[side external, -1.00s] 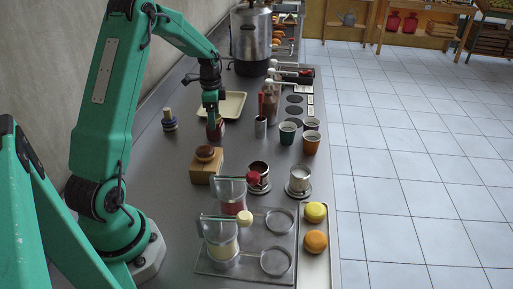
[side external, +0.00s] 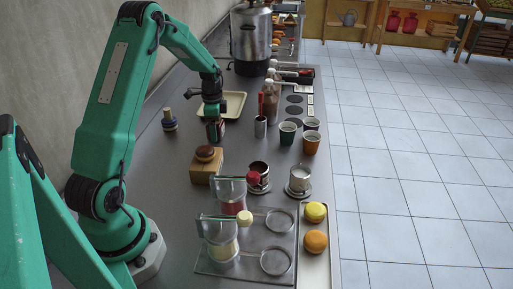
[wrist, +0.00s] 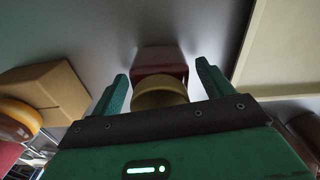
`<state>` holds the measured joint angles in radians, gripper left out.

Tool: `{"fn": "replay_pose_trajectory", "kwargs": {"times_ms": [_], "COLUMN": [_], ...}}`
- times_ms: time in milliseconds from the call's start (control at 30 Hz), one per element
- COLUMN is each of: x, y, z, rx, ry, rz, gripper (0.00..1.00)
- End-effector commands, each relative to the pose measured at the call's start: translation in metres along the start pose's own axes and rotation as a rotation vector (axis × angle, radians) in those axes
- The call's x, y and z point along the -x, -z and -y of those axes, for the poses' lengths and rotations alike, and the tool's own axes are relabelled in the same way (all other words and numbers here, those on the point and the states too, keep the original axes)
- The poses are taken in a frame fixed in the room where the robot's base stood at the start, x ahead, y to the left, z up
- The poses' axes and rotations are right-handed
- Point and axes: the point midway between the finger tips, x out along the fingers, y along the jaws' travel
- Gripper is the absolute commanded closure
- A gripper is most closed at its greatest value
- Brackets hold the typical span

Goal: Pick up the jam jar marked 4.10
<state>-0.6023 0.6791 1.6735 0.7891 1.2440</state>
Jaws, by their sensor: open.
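A small dark red jar (side external: 215,132) stands on the grey counter directly below my gripper (side external: 211,117) in the side view. In the wrist view the red jar (wrist: 160,60) shows a tan-yellow lid (wrist: 160,92) and lies between the two green fingers of my gripper (wrist: 160,82). The fingers are open, one on each side, with gaps visible on both sides of the lid. No mark such as 4.10 is readable on the jar. In the side view the gripper partly hides it.
A cream tray (side external: 238,97) lies just beyond the jar. A wooden box (side external: 203,172) with a brown round item on top is nearer.

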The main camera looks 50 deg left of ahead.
Motion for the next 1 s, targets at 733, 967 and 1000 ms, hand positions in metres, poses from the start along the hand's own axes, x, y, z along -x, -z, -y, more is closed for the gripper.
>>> {"fn": "replay_pose_trajectory", "kwargs": {"times_ms": [733, 967, 1000], "x": [0.004, 0.023, 0.028], "y": [0.0, 0.0, 0.001], "z": [0.001, 0.001, 0.001], "rx": [0.0, 0.0, 0.0], "ry": [0.002, 0.004, 0.005], "rz": [-0.001, -0.001, -0.002], "gripper": [0.78, 0.78, 0.78]}}
